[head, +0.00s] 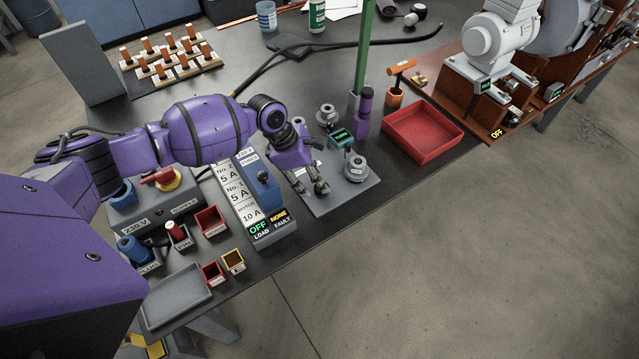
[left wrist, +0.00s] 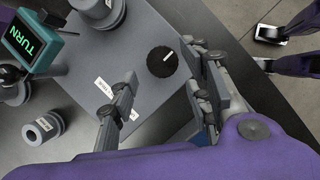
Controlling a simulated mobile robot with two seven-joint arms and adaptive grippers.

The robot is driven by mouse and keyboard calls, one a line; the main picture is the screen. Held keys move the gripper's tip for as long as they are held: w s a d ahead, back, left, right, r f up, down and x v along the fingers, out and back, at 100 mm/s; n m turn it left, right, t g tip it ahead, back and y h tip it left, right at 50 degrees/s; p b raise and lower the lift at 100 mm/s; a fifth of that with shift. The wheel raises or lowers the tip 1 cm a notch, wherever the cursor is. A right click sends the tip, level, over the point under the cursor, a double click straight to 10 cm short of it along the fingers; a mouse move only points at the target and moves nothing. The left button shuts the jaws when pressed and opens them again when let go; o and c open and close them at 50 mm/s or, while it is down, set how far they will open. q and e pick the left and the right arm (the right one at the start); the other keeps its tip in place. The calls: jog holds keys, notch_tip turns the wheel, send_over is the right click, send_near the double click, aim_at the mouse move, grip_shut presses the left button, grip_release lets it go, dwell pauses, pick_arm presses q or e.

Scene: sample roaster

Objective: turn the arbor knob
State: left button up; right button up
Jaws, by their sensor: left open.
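A round black knob (left wrist: 163,62) with a white pointer mark sits on a grey plate (left wrist: 98,42) in the left wrist view. The plate (head: 332,202) also shows in the head view, where my gripper and wrist hide the knob. My left gripper (head: 317,187) points down over the plate's left part. In the left wrist view its two fingers are apart, with the knob showing beyond and between the fingertips (left wrist: 158,66); contact with the knob does not show. A teal display (left wrist: 28,40) reads "TURN"; it also shows in the head view (head: 341,138). My right gripper is not seen.
Grey round fittings (head: 355,168) and a green post (head: 363,50) stand near the display. A blue-topped fuse unit (head: 262,190) is close on the left. A red tray (head: 424,130) lies to the right. The bench's front edge is near, with open floor beyond.

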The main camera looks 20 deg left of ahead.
pick_arm(q)
jog(key=x, duration=0.3)
jog(key=shift+d+f, duration=0.1)
jog(key=shift+f, duration=0.35)
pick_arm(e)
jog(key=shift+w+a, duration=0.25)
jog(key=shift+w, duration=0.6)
pick_arm(q)
jog(key=c, duration=1.1)
jog(key=shift+o, duration=0.2)
jog(key=shift+w, duration=0.1)
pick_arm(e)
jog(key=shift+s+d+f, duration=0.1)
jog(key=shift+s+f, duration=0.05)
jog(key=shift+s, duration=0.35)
